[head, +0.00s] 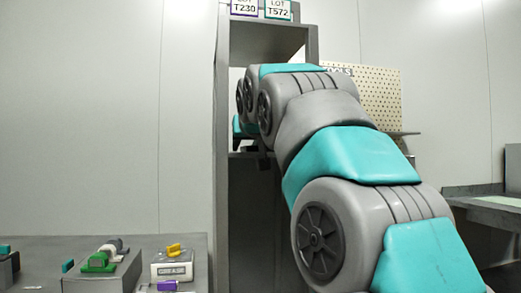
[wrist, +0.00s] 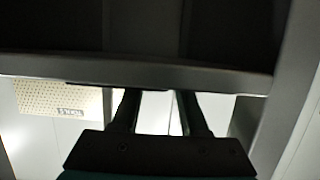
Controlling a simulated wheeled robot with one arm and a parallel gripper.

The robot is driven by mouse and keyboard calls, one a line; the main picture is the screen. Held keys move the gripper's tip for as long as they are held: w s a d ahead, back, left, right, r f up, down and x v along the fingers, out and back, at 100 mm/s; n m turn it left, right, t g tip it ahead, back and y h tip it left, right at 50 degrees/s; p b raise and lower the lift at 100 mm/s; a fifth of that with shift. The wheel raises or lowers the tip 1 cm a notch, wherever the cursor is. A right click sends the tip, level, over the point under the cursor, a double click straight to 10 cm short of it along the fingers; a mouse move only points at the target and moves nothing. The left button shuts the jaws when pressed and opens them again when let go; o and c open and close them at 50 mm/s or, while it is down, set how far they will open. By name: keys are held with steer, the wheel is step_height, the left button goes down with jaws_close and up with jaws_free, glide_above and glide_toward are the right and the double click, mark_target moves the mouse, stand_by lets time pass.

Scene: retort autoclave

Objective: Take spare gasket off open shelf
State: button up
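I cannot make out the spare gasket in either view. The open shelf is a tall grey frame (head: 222,150) in the head view, with a shelf board (head: 245,154) partly hidden behind my arm. In the wrist view a grey shelf edge (wrist: 140,72) runs across the picture. My gripper (wrist: 160,97) shows below this edge, its two dark fingers apart with a bright gap between them. The fingertips end at the edge and are partly hidden by it. In the head view my arm reaches into the shelf and covers most of my gripper.
Lot signs (head: 262,9) top the shelf frame. A pegboard (head: 372,100) hangs behind; it also shows in the wrist view (wrist: 58,96). A low bench (head: 150,242) at lower left holds a green item (head: 98,263) and a grease box (head: 172,270). Another bench (head: 480,205) stands at right.

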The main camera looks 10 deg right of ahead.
jaws_close()
steer(key=shift+r, duration=0.15)
stand_by(0.6)
steer(key=shift+r, duration=1.45)
steer(key=shift+r, duration=0.15)
